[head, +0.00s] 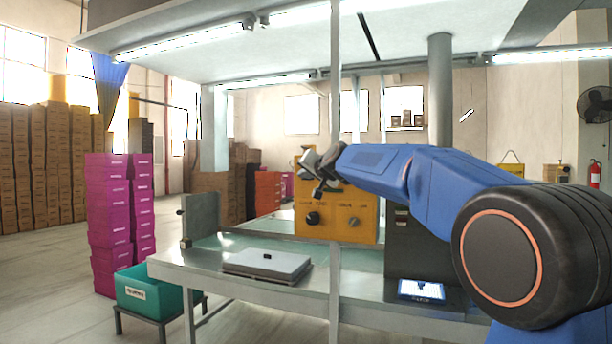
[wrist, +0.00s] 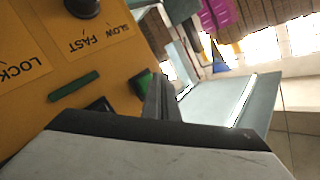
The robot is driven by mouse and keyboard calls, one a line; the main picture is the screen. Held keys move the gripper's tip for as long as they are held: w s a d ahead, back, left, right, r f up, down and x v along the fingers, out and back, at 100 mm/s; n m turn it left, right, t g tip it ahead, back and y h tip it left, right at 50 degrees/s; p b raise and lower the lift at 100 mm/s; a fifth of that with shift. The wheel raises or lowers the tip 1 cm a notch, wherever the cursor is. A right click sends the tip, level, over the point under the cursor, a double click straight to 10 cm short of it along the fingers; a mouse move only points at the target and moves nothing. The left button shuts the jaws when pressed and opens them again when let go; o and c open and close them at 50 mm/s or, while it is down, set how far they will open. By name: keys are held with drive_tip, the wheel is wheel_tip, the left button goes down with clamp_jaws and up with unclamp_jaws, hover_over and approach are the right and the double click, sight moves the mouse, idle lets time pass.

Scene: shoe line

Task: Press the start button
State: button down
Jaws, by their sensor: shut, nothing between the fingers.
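The yellow-orange control box (head: 358,222) stands on the metal table in the middle of the head view. In the wrist view its panel (wrist: 30,100) fills the upper left, tilted, with LOCK, FAST and SLOW lettering. A green button (wrist: 143,82) shows on the panel, partly hidden by my gripper; its label is not visible. My gripper (head: 318,180) is at the upper left of the box's front. In the wrist view my gripper's fingers (wrist: 161,92) are together and empty, right beside the green button. I cannot tell whether they touch it.
A black knob (wrist: 82,6) and a dark green strip (wrist: 73,85) are on the panel. A grey flat case (head: 267,263) lies on the table at left. A lit screen (head: 421,290) sits at right. A thin post (head: 336,300) stands before the box.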

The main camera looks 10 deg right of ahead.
drive_tip(key=shift+w+d, duration=0.1)
idle(0.7)
drive_tip(key=shift+w+d, duration=0.2)
drive_tip(key=shift+w, duration=0.05)
drive_tip(key=shift+w+d, duration=0.3)
drive_tip(key=shift+w, duration=0.15)
idle(1.2)
drive_tip(key=shift+s, duration=0.1)
drive_tip(key=shift+s+a, duration=0.55)
drive_tip(key=shift+s, duration=0.15)
drive_tip(key=s+a, duration=0.1)
drive_tip(key=s, duration=0.1)
drive_tip(key=s+a, duration=0.2)
idle(0.7)
idle(0.6)
